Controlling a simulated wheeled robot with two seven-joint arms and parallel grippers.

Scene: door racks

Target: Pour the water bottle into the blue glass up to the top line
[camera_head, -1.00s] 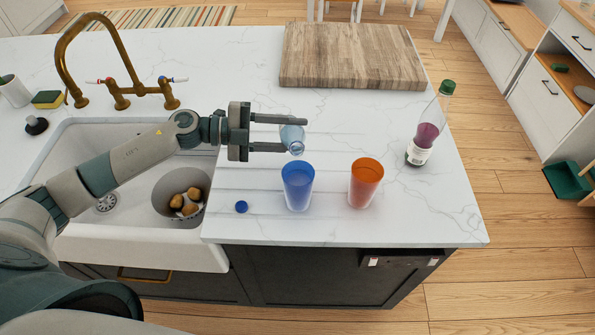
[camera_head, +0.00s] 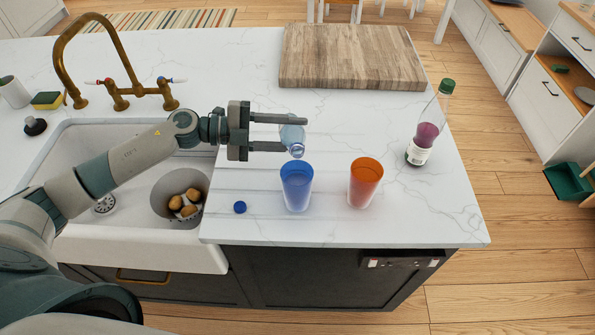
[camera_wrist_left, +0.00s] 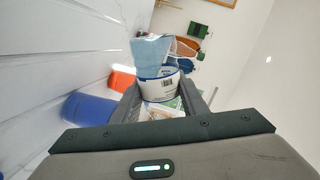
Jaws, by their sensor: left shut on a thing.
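The clear water bottle (camera_head: 292,138) is held in my left gripper (camera_head: 280,133), which is shut on it. The bottle is tilted, with its open mouth pointing down toward the viewer, just above the blue glass (camera_head: 297,187). In the left wrist view the bottle (camera_wrist_left: 152,60) sits between the fingers, its label facing the camera. The blue glass stands upright on the counter and also shows in the left wrist view (camera_wrist_left: 88,108). Its water level and lines cannot be made out. My right gripper is not in view.
An orange glass (camera_head: 365,183) stands right of the blue one. A blue cap (camera_head: 240,207) lies left of it. A bottle with dark red liquid (camera_head: 428,130) stands at the right edge. A wooden board (camera_head: 350,55) lies behind. The sink (camera_head: 90,150) is at left.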

